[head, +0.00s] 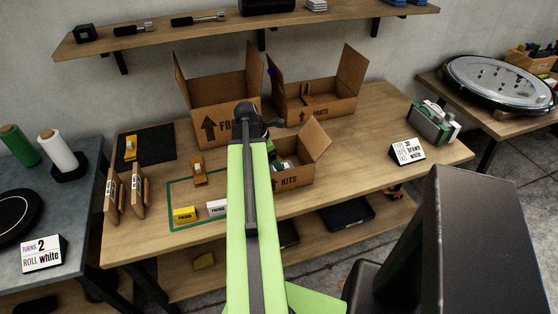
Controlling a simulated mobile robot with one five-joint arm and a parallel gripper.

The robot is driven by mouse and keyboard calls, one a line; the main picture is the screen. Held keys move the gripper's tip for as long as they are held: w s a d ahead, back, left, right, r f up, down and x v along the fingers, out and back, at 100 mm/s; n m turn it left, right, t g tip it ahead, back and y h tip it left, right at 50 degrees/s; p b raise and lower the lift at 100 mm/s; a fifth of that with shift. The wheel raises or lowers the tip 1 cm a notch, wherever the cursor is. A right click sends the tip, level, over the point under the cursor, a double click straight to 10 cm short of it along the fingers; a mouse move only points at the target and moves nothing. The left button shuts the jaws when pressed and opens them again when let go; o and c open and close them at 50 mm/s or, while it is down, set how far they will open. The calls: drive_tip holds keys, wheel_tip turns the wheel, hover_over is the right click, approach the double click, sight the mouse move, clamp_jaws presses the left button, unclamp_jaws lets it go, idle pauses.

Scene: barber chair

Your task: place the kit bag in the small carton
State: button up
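The small carton (299,173), brown with an arrow and "KITS" on its front, stands open on the wooden bench, its right flap raised. My green arm reaches over the bench from the bottom, and its dark wrist is just above and left of this carton. My gripper (270,148) is at the carton's left side, mostly hidden behind my arm, so its fingers do not show clearly. Something small, green and pale shows inside the carton opening; I cannot tell whether it is the kit bag or whether my gripper touches it.
Two larger open cartons, one marked "FRAGILE" (215,112) and one marked "PARTS" (318,106), stand behind. Yellow (185,215) and white (217,208) labelled blocks lie inside a green outline. A sign (408,150) and a green-grey device (434,124) stand right. The bench's right front is clear.

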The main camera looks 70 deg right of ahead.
drive_tip(key=p+v, duration=0.4)
drive_tip(key=v, duration=0.2)
drive_tip(key=shift+a+r, duration=0.1)
drive_tip(key=shift+r, duration=0.1)
